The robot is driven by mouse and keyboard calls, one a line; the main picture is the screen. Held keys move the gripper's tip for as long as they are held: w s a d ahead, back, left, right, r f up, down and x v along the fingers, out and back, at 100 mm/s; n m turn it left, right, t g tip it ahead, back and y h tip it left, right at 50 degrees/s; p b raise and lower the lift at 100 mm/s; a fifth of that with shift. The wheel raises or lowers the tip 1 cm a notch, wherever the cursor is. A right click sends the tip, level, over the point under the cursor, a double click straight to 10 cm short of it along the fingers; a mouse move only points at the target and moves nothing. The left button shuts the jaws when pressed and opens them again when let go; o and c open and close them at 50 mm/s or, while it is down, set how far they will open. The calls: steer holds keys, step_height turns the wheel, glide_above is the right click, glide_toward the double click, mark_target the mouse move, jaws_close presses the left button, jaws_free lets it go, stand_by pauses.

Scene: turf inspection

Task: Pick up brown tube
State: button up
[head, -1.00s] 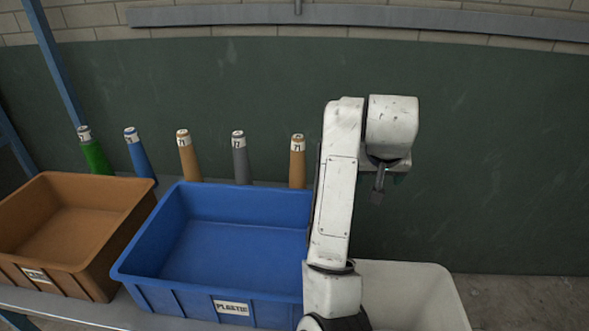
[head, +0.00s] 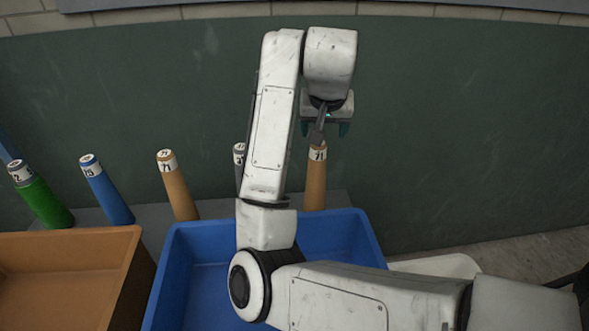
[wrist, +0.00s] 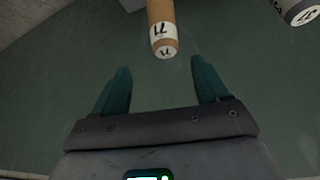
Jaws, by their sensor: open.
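Two brown tubes stand upright behind the bins in the head view: a left one (head: 177,188) and a right one (head: 316,182), each with a white numbered label band near its top. My gripper (head: 324,129) is just above the top of the right tube, its fingers pointing down. In the wrist view, a brown tube (wrist: 160,18) labelled 71 points its end towards my open, empty gripper (wrist: 160,70). That end lies between the lines of the two teal fingers, just beyond their tips. The fingers do not touch it.
A grey tube (head: 239,160), partly hidden by my arm, stands left of the right brown tube; it also shows in the wrist view (wrist: 300,10). A blue tube (head: 108,195) and green tube (head: 45,200) stand further left. Blue (head: 185,262), brown (head: 130,262) and white (head: 440,265) bins are in front.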

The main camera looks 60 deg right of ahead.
mark_target(318, 149)
steer(key=x, duration=0.2)
steer(key=w+x, duration=0.1)
steer(key=x, duration=0.2)
steer(key=shift+b, duration=0.3)
steer(key=shift+x, duration=2.9)
steer(key=shift+s+a, duration=0.1)
steer(key=shift+a, duration=0.1)
steer(key=shift+c, duration=0.3)
steer(key=c, duration=1.3)
